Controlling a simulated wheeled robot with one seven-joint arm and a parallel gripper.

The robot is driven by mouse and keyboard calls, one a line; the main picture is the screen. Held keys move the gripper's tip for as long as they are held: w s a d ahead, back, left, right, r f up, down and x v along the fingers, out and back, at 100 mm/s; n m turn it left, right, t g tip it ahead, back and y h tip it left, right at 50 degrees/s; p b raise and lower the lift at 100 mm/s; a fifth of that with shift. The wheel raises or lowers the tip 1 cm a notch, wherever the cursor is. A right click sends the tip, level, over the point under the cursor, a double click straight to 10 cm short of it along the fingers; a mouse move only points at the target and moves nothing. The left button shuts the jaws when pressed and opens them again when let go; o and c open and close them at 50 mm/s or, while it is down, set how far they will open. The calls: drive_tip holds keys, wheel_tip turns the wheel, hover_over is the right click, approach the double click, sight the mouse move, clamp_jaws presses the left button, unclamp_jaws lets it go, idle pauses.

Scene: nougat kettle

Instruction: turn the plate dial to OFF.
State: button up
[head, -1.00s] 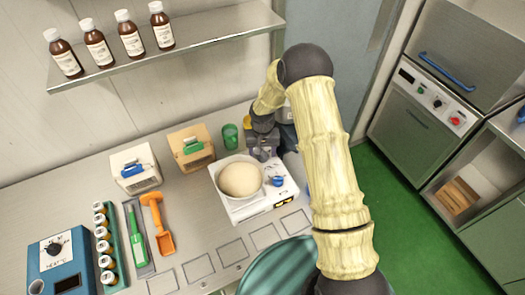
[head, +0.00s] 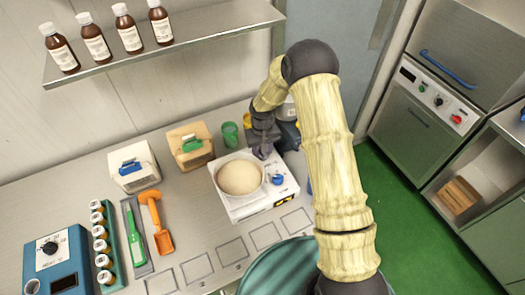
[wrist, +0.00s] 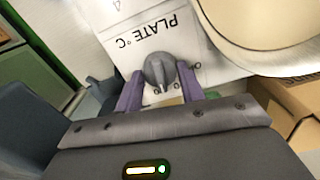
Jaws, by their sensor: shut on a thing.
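The plate dial (wrist: 156,72) is a grey knob on a white panel marked "PLATE °C", which reads upside down in the wrist view. My gripper (wrist: 160,92) has its purple fingers on either side of the dial, shut on it. In the head view my gripper (head: 263,152) is at the back right of the white hot plate (head: 248,209), and the dial is hidden there. The OFF mark cannot be made out. A white pot (head: 215,178) with a pale round mass (head: 240,177) sits on the hot plate.
A blue knob (head: 277,179) is on the hot plate's right part, close to my gripper. Dark containers stand behind my gripper. The pot's rim (wrist: 222,40) is close in the wrist view.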

drive_tip(key=n+b, duration=0.1)
drive_tip(key=n, duration=0.2)
drive_tip(key=shift+n, duration=0.3)
drive_tip(key=n+b, duration=0.1)
drive_tip(key=n, duration=0.2)
drive_tip(key=shift+n, duration=0.3)
drive_tip(key=n, duration=0.3)
drive_tip(key=shift+n, duration=0.4)
drive_tip(key=n, duration=0.4)
drive_tip(key=o, duration=1)
drive_tip(key=shift+c, duration=0.2)
wheel_tip(320, 180, up, 18)
drive_tip(key=b, duration=0.4)
drive_tip(key=shift+f, duration=0.25)
